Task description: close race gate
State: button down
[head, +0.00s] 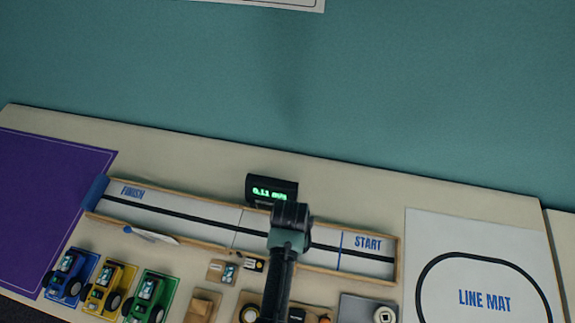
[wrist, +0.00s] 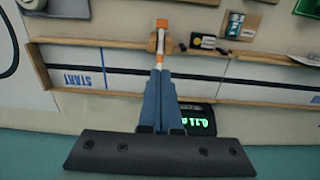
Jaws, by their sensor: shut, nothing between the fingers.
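The race track (head: 185,213) is a long wooden-edged strip with FINISH at the left and START at the right. It also shows in the wrist view (wrist: 205,80). The race gate (wrist: 161,44) shows in the wrist view as an orange block with a white and orange bar at the track's edge. The bar points along my fingers; I cannot tell how far it is raised. My gripper (wrist: 159,70) is shut and empty over the track, its fingertips close to the bar; contact is unclear. In the head view my arm hides the gate and the fingertips.
A black speed display (head: 271,188) with green digits stands behind the track. Blue, yellow and green toy cars (head: 148,290) are at the front left. A purple mat (head: 45,190) lies left, a white line mat (head: 480,270) right. Small parts lie in front of the track.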

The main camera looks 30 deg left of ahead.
jog(key=shift+f, duration=0.1)
jog(key=shift+f+b, duration=0.55)
jog(key=shift+f, duration=0.2)
jog(key=shift+w+a+f+b, duration=0.1)
jog(key=shift+w+a+b, duration=0.15)
jog(key=shift+w+b, duration=0.45)
jog(key=shift+w+a+f+b, duration=0.2)
jog(key=shift+w+b, duration=0.25)
jog(key=shift+w, duration=0.55)
jog(key=shift+w+a+f+b, duration=0.1)
jog(key=shift+w+a+b, duration=0.15)
jog(key=shift+w+b, duration=0.45)
jog(key=shift+w, duration=0.15)
jog(key=shift+w+a+f+b, duration=0.1)
jog(key=shift+w+f+b, duration=0.15)
jog(key=shift+f+b, duration=0.1)
jog(key=shift+w+a+f+b, duration=0.2)
jog(key=shift+w+f+b, duration=0.35)
jog(key=shift+w+b, duration=0.35)
jog(key=shift+w+a+f+b, duration=0.2)
jog(key=shift+w+f+b, duration=0.35)
jog(key=shift+b, duration=0.5)
jog(key=shift+f, duration=0.1)
